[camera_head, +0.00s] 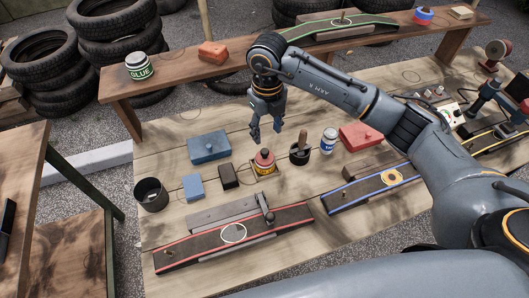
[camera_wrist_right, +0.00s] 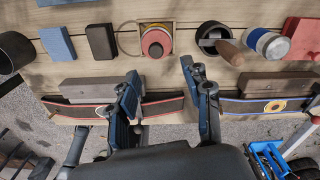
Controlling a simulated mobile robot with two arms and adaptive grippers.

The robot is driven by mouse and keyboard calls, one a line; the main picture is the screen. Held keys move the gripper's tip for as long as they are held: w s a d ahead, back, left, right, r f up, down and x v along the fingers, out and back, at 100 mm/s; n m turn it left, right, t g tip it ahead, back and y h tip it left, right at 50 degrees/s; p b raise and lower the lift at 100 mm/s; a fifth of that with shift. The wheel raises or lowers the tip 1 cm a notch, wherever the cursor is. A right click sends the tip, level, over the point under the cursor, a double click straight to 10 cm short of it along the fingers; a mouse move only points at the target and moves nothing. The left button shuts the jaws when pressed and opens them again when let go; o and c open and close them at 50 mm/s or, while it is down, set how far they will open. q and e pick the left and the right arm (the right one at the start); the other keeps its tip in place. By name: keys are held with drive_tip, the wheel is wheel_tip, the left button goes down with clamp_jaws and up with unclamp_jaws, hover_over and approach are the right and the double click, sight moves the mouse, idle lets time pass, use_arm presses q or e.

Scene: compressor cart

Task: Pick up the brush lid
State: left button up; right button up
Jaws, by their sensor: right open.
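The brush lid (camera_head: 264,155) seems to be the red, round cap on top of a small yellow container (camera_head: 264,169), which stands upright in a shallow wooden holder on the workbench. In the right wrist view the red lid (camera_wrist_right: 156,42) shows from above, just ahead of the fingertips. My right gripper (camera_head: 266,138) is open and empty, pointing down above and slightly behind the lid in the head view, apart from it. Both of its fingers (camera_wrist_right: 160,70) show spread in the wrist view. My left gripper is not in view.
A black pot (camera_head: 300,156) with a wooden handle and a white-and-blue can (camera_head: 328,140) stand right of the container. A dark block (camera_head: 229,177), blue blocks (camera_head: 210,147) and a black cup (camera_head: 151,195) are left. A red-edged strip (camera_head: 205,246) lies in front.

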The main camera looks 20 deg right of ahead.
sight(265, 150)
wheel_tip(265, 150, down, 2)
drive_tip(key=shift+w+f, duration=0.1)
drive_tip(key=shift+f, duration=0.05)
drive_tip(key=shift+s+a+f+p, duration=0.1)
drive_tip(key=shift+a+f+p, duration=0.05)
drive_tip(key=shift+f+p, duration=0.35)
drive_tip(key=shift+s+a+f+p, duration=0.1)
drive_tip(key=shift+f+p, duration=0.25)
drive_tip(key=shift+f, duration=0.2)
wheel_tip(265, 150, down, 2)
drive_tip(key=shift+a+f+p, duration=0.1)
drive_tip(key=shift+f+p, duration=0.15)
drive_tip(key=shift+p, duration=0.05)
drive_tip(key=shift+f, duration=0.45)
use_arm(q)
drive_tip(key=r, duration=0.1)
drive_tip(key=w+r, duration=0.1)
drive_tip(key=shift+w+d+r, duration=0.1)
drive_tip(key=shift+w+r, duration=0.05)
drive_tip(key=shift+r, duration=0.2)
use_arm(e)
clamp_jaws()
